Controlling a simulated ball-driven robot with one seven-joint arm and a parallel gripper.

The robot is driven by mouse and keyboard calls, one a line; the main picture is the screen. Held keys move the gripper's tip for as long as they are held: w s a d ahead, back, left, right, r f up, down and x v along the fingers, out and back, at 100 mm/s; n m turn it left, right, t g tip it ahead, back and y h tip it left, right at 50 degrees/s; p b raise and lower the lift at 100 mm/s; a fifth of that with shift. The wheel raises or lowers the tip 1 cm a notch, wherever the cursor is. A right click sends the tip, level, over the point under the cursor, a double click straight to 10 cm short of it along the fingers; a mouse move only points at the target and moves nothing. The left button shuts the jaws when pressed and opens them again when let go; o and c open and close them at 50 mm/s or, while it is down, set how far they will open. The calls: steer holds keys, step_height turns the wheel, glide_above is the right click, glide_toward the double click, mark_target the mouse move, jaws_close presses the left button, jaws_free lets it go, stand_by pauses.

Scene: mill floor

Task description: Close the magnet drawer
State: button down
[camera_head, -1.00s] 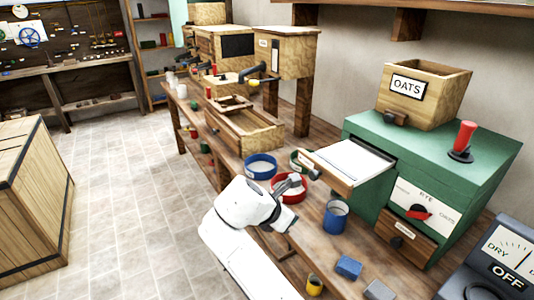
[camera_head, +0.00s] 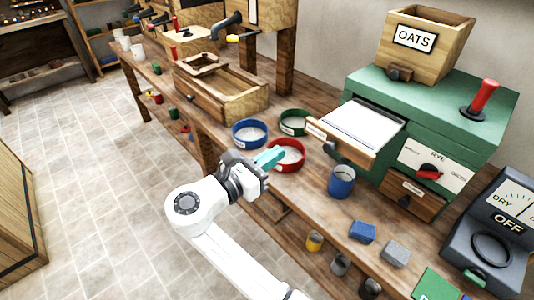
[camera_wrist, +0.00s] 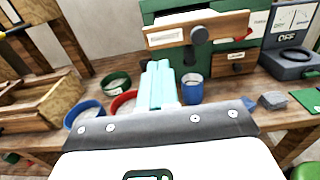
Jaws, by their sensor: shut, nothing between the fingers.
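The green machine (camera_head: 392,96) stands on the bench at the right. A drawer with a white sheet-like top and a wooden front (camera_head: 338,141) sticks out of its left side, pulled open. The front has a dark round knob and a small label that I cannot read; it also shows in the wrist view (camera_wrist: 228,28). A smaller labelled drawer (camera_head: 409,197) sits lower on the machine and looks closed. My gripper (camera_head: 271,157) is shut and empty, left of and apart from the open drawer's front. Its pale teal fingers (camera_wrist: 160,72) point toward the machine.
Blue (camera_head: 249,133), green (camera_head: 293,123) and red (camera_head: 287,155) bowls and a blue cup (camera_head: 341,181) stand near my gripper. A wooden box (camera_head: 225,92) is at the left, an OATS hopper (camera_head: 428,45) on the machine.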

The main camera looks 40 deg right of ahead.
mark_target(350, 106)
steer(key=d+p, duration=0.1)
steer(key=d, duration=0.9)
steer(key=shift+w+d, duration=0.1)
steer(key=shift+d, duration=0.15)
steer(key=shift+p, duration=0.3)
steer(key=d, duration=0.6)
steer(key=d+p, duration=0.1)
steer(key=d, duration=1.1)
steer(key=shift+w+p, duration=0.25)
steer(key=shift+p, duration=0.05)
steer(key=shift+d, duration=0.45)
steer(key=shift+r, duration=0.1)
steer(key=shift+d, duration=0.1)
